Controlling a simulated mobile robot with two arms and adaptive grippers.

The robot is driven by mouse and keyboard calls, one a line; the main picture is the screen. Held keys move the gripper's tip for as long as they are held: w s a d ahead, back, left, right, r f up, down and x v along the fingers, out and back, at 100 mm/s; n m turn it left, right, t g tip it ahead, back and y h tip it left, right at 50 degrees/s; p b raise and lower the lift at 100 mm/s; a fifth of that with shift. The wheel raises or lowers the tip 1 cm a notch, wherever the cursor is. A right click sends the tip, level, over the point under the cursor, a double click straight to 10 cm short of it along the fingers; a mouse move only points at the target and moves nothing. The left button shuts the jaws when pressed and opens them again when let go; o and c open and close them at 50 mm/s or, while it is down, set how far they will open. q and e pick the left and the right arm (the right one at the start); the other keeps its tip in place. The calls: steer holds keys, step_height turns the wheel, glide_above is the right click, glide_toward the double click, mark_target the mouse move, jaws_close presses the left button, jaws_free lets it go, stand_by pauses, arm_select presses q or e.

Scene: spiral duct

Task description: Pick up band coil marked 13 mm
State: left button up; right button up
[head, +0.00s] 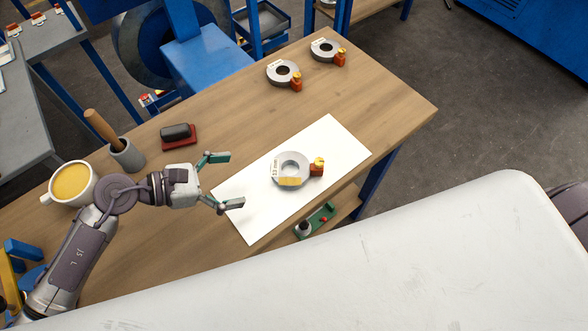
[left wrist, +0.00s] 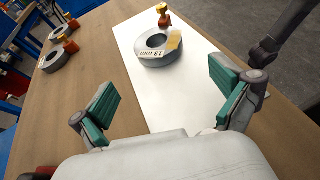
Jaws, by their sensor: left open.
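The band coil marked 13 mm (head: 280,181) is a grey metal ring lying flat on a white sheet (head: 335,143). It has a white label, a yellow patch and an orange and yellow terminal block on its right side. It also shows in the left wrist view (left wrist: 150,60), ahead of the fingers, with its label readable. My left gripper (head: 228,180) is open and empty, left of the coil and apart from it, over the sheet's left edge. Its green-padded fingers show in the left wrist view (left wrist: 165,103). My right gripper is not in view.
Two similar coils (head: 283,73) (head: 324,50) lie at the far end of the wooden table (head: 390,105). A mug (head: 72,182), a grey cup with a wooden handle (head: 126,155) and a dark block on a red base (head: 178,138) stand on the left. The sheet around the coil is clear.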

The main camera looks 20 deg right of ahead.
arm_select(q)
steer(key=p, duration=0.2)
glide_toward(299, 167)
steer(key=shift+d+f, duration=0.45)
steer(key=shift+d, duration=0.15)
steer(key=p+x, duration=0.1)
steer(key=x, duration=0.4)
steer(key=shift+w+r+p, duration=0.1)
steer(key=shift+w+p, duration=0.05)
steer(key=shift+p, duration=0.15)
steer(key=shift+d, duration=0.2)
steer(key=shift+a, duration=0.1)
steer(key=shift+c, duration=0.3)
steer(key=c, duration=1.1)
steer(key=shift+c, duration=0.3)
